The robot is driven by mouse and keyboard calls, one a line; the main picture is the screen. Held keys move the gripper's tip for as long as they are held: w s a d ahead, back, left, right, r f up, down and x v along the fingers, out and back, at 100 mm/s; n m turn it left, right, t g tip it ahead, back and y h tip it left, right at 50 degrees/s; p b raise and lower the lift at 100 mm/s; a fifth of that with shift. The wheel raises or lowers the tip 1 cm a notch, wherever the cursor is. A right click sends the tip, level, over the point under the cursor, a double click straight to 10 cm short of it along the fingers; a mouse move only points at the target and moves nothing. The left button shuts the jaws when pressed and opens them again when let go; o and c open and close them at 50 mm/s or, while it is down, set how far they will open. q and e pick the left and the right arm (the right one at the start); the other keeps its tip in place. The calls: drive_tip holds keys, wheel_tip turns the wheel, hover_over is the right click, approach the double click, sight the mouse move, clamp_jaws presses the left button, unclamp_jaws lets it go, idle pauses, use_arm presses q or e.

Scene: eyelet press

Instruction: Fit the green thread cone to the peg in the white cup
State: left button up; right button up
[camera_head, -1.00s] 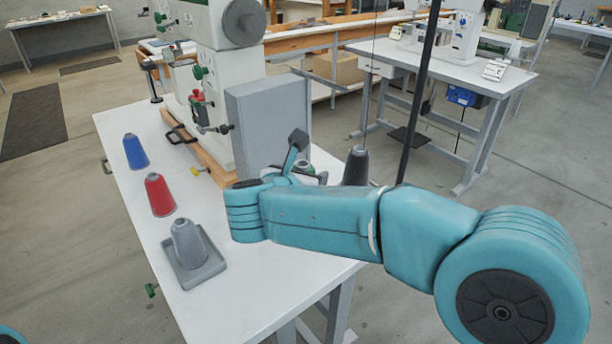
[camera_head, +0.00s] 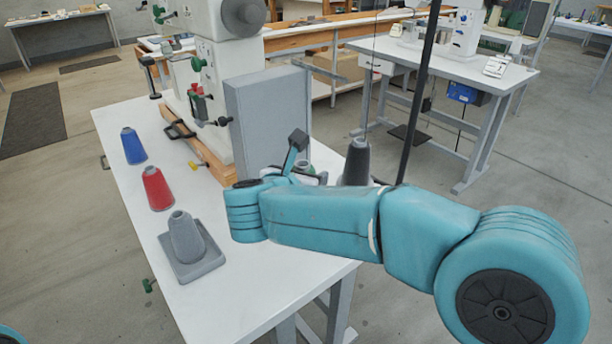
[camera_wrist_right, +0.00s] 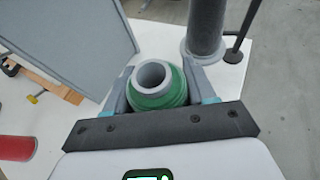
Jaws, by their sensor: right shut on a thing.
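The green thread cone (camera_wrist_right: 155,92) is between the two fingers of my right gripper (camera_wrist_right: 157,72), which is shut on it. Its pale open top ring faces the right wrist camera. My left gripper is out of view.
A blue cone (camera_head: 133,146), a red cone (camera_head: 157,188) and a grey cone (camera_head: 186,238) on a square tray (camera_head: 196,268) stand along the table's left side. A grey panel (camera_head: 268,120) and a dark cone (camera_head: 356,160) are close to my right gripper.

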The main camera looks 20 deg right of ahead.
sight(306, 162)
drive_tip(key=shift+f, duration=0.3)
drive_tip(key=o, duration=1.2)
drive_tip(key=shift+r, duration=0.1)
drive_tip(key=shift+r+p, duration=1.5)
drive_tip(key=shift+r, duration=1)
